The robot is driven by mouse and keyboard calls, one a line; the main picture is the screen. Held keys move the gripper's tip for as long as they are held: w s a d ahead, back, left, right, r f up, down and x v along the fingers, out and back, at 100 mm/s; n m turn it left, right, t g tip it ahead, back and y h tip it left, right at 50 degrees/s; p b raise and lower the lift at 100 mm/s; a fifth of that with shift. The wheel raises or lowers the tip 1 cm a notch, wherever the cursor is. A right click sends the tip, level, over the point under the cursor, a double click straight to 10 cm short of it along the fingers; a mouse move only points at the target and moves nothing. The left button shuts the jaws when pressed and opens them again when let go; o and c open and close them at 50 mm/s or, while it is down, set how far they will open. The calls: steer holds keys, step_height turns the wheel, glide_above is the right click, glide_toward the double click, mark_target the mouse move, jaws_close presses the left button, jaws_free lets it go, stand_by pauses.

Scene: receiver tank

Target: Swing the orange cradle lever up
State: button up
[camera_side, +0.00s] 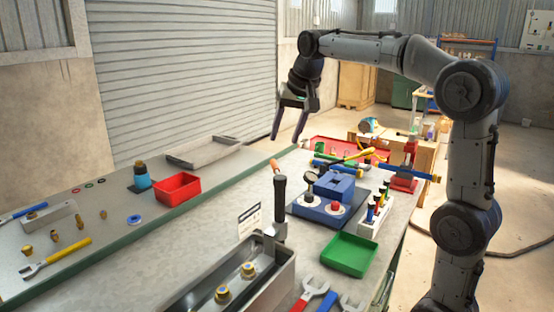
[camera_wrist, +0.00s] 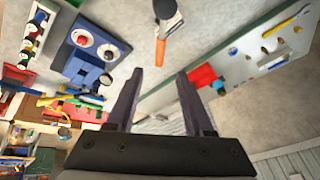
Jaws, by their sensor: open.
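The orange lever (camera_side: 274,165) shows in the side view as a small orange tip just behind a black upright handle (camera_side: 280,195); the rest of it is hidden there. In the wrist view the orange lever (camera_wrist: 160,52) is a short bar lying beyond my fingertips, close to the black handle (camera_wrist: 170,25). My gripper (camera_side: 287,140) is open and empty, pointing down well above the bench. In the wrist view my gripper's two dark fingers (camera_wrist: 158,76) are spread, with the orange lever ahead of the gap between them and apart from both.
A grey metal box (camera_side: 225,290) with yellow-ringed fittings stands at the front, with a small white card (camera_side: 249,220) near the handle. A blue fixture (camera_side: 328,205), green tray (camera_side: 349,254) and red-and-blue stand (camera_side: 405,175) are to the right. A red bin (camera_side: 178,188) is left.

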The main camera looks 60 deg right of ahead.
mark_target(275, 163)
steer(key=x, duration=0.9)
jaws_close()
stand_by(1.3)
